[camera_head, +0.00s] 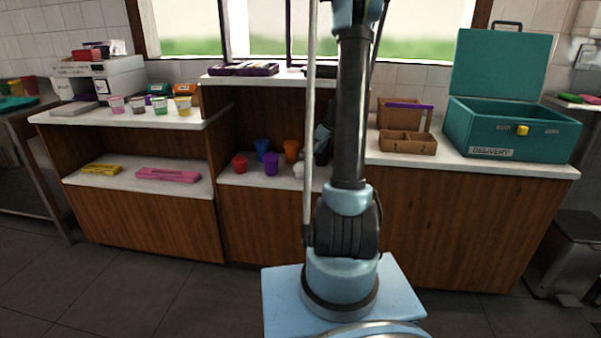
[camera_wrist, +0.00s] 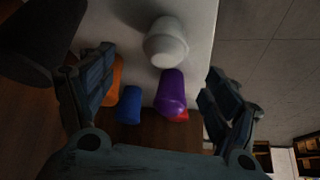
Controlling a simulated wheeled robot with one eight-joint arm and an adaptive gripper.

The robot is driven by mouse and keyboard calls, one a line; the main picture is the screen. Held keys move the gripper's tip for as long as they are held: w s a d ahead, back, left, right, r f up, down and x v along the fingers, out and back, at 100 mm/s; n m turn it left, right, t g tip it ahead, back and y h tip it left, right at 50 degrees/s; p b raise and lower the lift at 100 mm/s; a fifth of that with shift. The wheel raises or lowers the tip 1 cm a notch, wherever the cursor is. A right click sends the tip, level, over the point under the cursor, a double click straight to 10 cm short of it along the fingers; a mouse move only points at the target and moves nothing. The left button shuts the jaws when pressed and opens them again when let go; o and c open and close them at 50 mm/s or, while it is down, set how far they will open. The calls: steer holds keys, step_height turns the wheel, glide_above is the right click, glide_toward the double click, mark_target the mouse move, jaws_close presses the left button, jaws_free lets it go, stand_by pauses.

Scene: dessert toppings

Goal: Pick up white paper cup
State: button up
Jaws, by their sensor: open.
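The white paper cup (camera_wrist: 165,42) is in the upper middle of the wrist view, on the pale shelf, ahead of my gripper (camera_wrist: 160,66). My gripper is open and empty, with one finger on each side of the picture; the cup lies between their lines but beyond the fingertips. In the head view the white cup (camera_head: 298,170) shows only as a small pale patch on the middle shelf. My gripper (camera_head: 322,145) is beside it there, mostly hidden behind my arm.
A purple cup (camera_wrist: 171,88), a blue cup (camera_wrist: 130,105), an orange cup (camera_wrist: 113,82) and a red cup (camera_wrist: 181,115) stand close by. The counter top (camera_head: 215,80) overhangs the middle shelf (camera_head: 250,180). A wooden divided box (camera_head: 408,147) and a teal delivery box (camera_head: 500,135) are at right.

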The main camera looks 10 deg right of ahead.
mark_target(304, 163)
steer(key=x, duration=0.5)
steer(key=shift+f, duration=0.25)
steer(key=shift+s+x, duration=0.15)
steer(key=shift+x, duration=1.2)
steer(key=shift+s+x, duration=0.2)
steer(key=shift+x, duration=1.1)
steer(key=shift+a+f, duration=0.1)
steer(key=shift+c, duration=0.2)
steer(key=c, duration=1.2)
